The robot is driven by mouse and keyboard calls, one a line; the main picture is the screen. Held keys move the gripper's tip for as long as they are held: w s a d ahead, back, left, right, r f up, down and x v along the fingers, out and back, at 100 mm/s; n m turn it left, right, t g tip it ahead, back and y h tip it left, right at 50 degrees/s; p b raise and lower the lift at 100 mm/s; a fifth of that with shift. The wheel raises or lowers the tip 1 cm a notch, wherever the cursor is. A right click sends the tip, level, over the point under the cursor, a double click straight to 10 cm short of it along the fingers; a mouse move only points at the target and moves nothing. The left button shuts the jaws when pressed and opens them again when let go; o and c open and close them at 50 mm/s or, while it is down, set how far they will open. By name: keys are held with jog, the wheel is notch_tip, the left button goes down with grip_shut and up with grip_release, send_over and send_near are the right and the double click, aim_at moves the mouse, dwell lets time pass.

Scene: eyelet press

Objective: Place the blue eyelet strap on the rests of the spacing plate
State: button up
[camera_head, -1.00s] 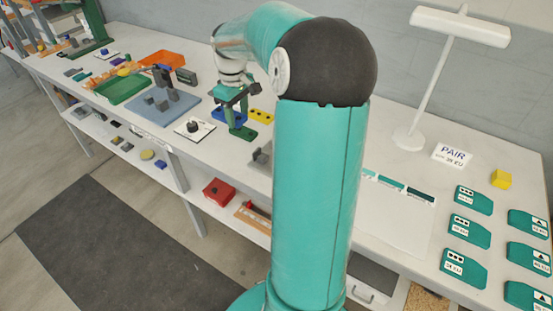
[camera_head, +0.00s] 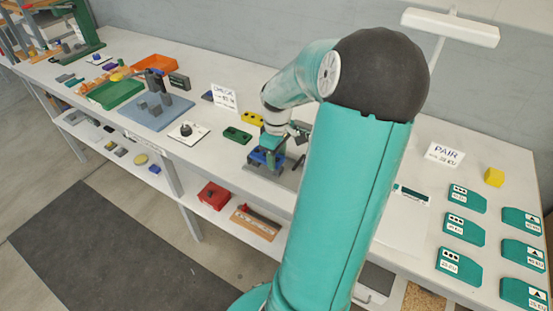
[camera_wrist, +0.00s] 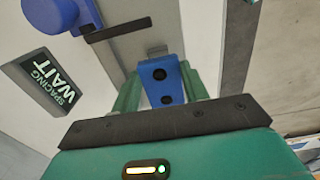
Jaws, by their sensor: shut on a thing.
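The blue eyelet strap (camera_wrist: 166,86) is held between the two green fingers of my gripper (camera_wrist: 162,100); two dark holes show on its face. In the head view my gripper (camera_head: 271,148) is near the front edge of the bench, with the blue strap (camera_head: 259,157) under it. A grey plate (camera_wrist: 143,52) lies beyond the strap in the wrist view, with a small grey block at the strap's far end. I take it for the spacing plate. Its rests are not clearly visible, and I cannot tell whether the strap touches them.
A dark sign reading "SPACING WAIT" (camera_wrist: 46,80) and a blue rounded part (camera_wrist: 52,12) with a dark bar are at left in the wrist view. A green strap (camera_head: 237,135) and a yellow strap (camera_head: 252,118) lie left of my gripper. A white lamp (camera_head: 450,28) stands at right.

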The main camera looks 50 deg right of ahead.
jog(key=shift+f, duration=0.85)
jog(key=shift+w+f, duration=0.1)
jog(key=o, duration=1)
jog(key=shift+o, duration=0.2)
notch_tip(320, 180, up, 12)
